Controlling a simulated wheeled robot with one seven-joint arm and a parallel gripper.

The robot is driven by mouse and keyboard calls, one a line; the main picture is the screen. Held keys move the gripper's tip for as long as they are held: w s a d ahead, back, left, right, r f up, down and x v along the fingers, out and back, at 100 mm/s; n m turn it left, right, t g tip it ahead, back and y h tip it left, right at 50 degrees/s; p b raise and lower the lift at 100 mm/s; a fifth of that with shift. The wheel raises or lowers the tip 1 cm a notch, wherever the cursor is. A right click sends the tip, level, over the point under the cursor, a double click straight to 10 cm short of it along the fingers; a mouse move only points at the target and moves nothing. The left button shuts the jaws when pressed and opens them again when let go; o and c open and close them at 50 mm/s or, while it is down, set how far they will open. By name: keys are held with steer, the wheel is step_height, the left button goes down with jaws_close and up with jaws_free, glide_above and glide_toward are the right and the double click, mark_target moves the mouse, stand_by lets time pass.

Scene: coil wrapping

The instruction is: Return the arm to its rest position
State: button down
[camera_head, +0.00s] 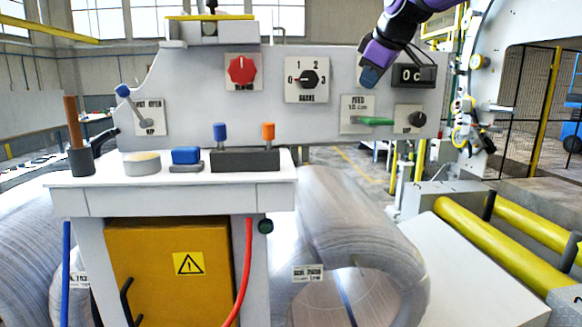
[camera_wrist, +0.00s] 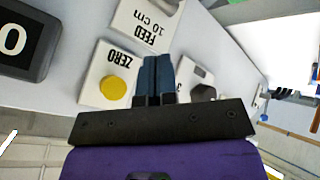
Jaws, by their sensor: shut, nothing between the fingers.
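My purple arm comes down from the top right in the head view, with my gripper (camera_head: 371,76) in front of the upper right part of the grey control panel (camera_head: 200,95). In the wrist view my gripper's two dark blue fingers (camera_wrist: 155,80) are shut together with nothing between them. Beyond the fingers are the ZERO plate with a yellow button (camera_wrist: 113,88), the FEED 10 cm plate (camera_wrist: 148,25) and a dark knob (camera_wrist: 203,92). Whether the fingertips touch the panel cannot be told.
The panel carries a black display (camera_head: 412,75), a red knob (camera_head: 242,69), a numbered selector (camera_head: 308,79), a green handle (camera_head: 375,121) and a blue-tipped lever (camera_head: 124,91). A white table (camera_head: 170,197) stands in front. Below lies a large wrapped coil (camera_head: 350,215), with yellow rollers (camera_head: 495,247) at right.

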steer(key=s+d+f+m+g, duration=0.1)
steer(key=s+d+f+m, duration=0.1)
steer(key=s+f, duration=0.4)
steer(key=s+d+f+m+g+h, duration=0.1)
steer(key=s+f+m, duration=0.4)
steer(key=s, duration=1.2)
steer(key=s+d+f+m, duration=0.3)
steer(key=s+f, duration=0.6)
steer(key=s, duration=0.3)
steer(key=shift+s+d+m+g+h, duration=0.25)
steer(key=shift+d+m+g+h, duration=0.05)
steer(key=shift+d+g+h, duration=0.15)
step_height(320, 180, up, 28)
steer(key=g, duration=0.2)
glide_above(378, 118)
steer(key=s, duration=0.5)
steer(key=shift+w+a+r, duration=0.1)
steer(key=shift+w+r, duration=0.05)
steer(key=shift+w, duration=0.1)
steer(key=x, duration=1.3)
steer(key=shift+s+f, duration=0.25)
steer(key=shift+s, duration=0.1)
steer(key=shift+f, duration=0.3)
